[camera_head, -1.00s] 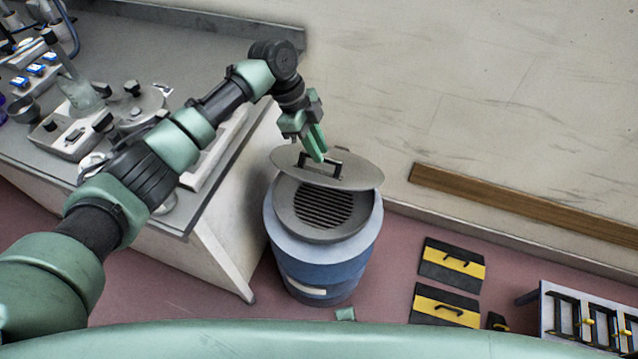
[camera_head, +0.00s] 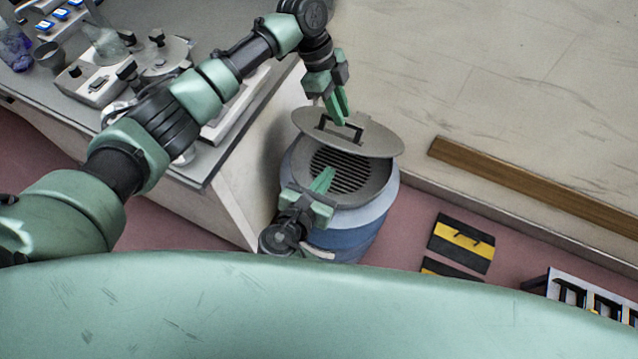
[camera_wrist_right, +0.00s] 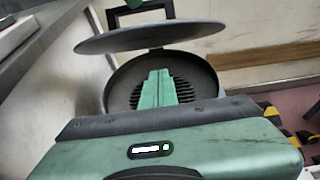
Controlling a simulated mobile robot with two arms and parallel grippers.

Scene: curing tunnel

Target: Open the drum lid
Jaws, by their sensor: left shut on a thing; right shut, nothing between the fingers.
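The blue drum (camera_head: 345,238) stands on the floor beside the bench. Its grey oval lid (camera_head: 378,140) is raised and tilted above the drum's far side, leaving the dark slatted grate (camera_head: 345,172) in the top uncovered. My left gripper (camera_head: 341,118) is shut on the lid's black handle (camera_head: 326,128). My right gripper (camera_head: 324,180) is shut and empty, over the near part of the drum top. In the right wrist view the right fingers (camera_wrist_right: 158,88) point at the grate, with the lid (camera_wrist_right: 150,37) above them.
A grey bench (camera_head: 215,165) with lab equipment stands left of the drum. A wooden rail (camera_head: 530,185) runs along the wall base at right. Black-and-yellow panels (camera_head: 461,242) lie on the floor right of the drum, near a rack (camera_head: 590,295).

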